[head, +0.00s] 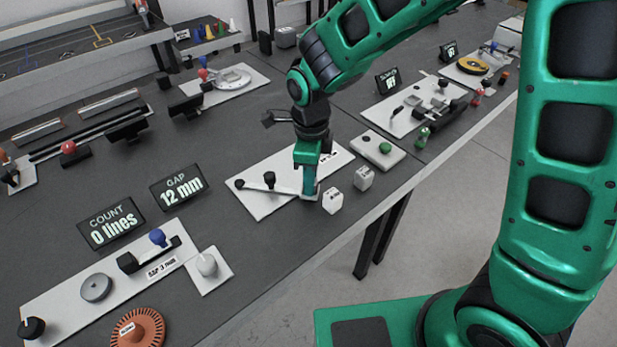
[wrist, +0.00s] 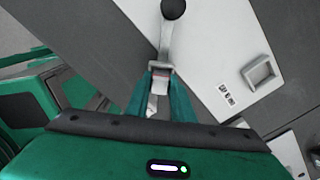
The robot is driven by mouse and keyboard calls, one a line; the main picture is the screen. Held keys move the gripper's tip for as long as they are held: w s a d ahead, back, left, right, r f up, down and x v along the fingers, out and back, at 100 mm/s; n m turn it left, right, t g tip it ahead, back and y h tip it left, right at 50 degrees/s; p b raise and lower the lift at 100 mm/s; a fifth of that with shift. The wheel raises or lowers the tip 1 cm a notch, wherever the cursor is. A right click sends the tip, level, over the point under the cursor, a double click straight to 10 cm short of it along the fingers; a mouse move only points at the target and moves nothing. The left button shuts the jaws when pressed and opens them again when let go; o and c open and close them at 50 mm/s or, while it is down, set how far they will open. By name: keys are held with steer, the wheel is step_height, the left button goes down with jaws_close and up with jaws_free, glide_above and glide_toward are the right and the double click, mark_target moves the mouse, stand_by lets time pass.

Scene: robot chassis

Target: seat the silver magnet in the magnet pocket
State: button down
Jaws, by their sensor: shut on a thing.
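My gripper (head: 309,193) points down over the right part of a white plate. In the wrist view its green fingers (wrist: 160,92) are shut on a small silver block with a pinkish face, which I take for the silver magnet (wrist: 160,86). A pale metal arm (wrist: 167,42) with a black knob runs up to the fingers. I cannot tell whether the block touches it. A raised grey square frame (wrist: 260,72), which looks like the magnet pocket, lies on the plate to the right of the fingers. My gripper hides the magnet in the head view.
A pad with a green knob (head: 385,148) lies beyond. The "GAP 12 mm" display (head: 179,187) stands left. Dark table between them is bare.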

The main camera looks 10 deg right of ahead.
steer(key=shift+s+f, duration=0.1)
steer(key=shift+f, duration=0.15)
steer(key=c, duration=1.5)
jaws_free()
steer(key=shift+s+f, duration=0.1)
steer(key=shift+f, duration=0.05)
steer(key=shift+c, duration=0.2)
steer(key=shift+s, duration=0.1)
steer(key=shift+r, duration=0.25)
step_height(320, 180, up, 12)
steer(key=shift+w+r, duration=0.2)
steer(key=shift+w, duration=0.1)
